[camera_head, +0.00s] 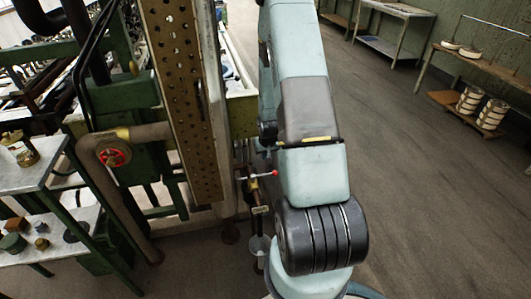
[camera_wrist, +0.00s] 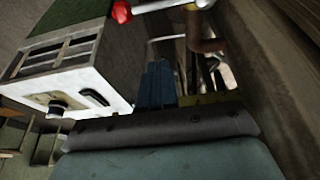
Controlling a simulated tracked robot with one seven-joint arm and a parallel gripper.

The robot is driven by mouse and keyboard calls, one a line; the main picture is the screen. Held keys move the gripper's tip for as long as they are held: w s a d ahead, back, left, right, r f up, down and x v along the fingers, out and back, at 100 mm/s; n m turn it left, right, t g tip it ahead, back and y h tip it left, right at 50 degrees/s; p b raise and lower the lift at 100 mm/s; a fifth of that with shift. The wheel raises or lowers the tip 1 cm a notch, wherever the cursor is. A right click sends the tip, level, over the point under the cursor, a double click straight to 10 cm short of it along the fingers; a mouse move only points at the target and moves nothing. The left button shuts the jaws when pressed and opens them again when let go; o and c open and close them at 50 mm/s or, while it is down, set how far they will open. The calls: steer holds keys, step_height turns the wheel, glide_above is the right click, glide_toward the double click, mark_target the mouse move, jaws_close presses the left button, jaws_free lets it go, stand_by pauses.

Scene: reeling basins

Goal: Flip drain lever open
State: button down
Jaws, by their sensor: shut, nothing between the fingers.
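The drain lever (camera_head: 262,176) is a thin metal bar with a red ball end, left of my arm in the head view. In the wrist view the lever (camera_wrist: 165,6) crosses the top edge, with its red ball (camera_wrist: 121,12) at the left end. My gripper (camera_wrist: 158,66) shows there as narrow blue fingers, shut and empty. Its tips lie below the lever in the picture, apart from it. In the head view my arm hides much of the middle, and I cannot make out the fingers.
A white-fronted box (camera_wrist: 70,75) with a black knob stands left of my fingers in the wrist view. In the head view a green machine frame (camera_head: 130,98) with a pipe and red valve wheel (camera_head: 113,153) stands left. Open floor (camera_head: 430,190) lies right.

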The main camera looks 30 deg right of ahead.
mark_target(264, 175)
step_height(264, 175, down, 6)
steer(key=s, duration=0.2)
steer(key=shift+a, duration=0.3)
steer(key=shift+d, duration=0.15)
stand_by(0.4)
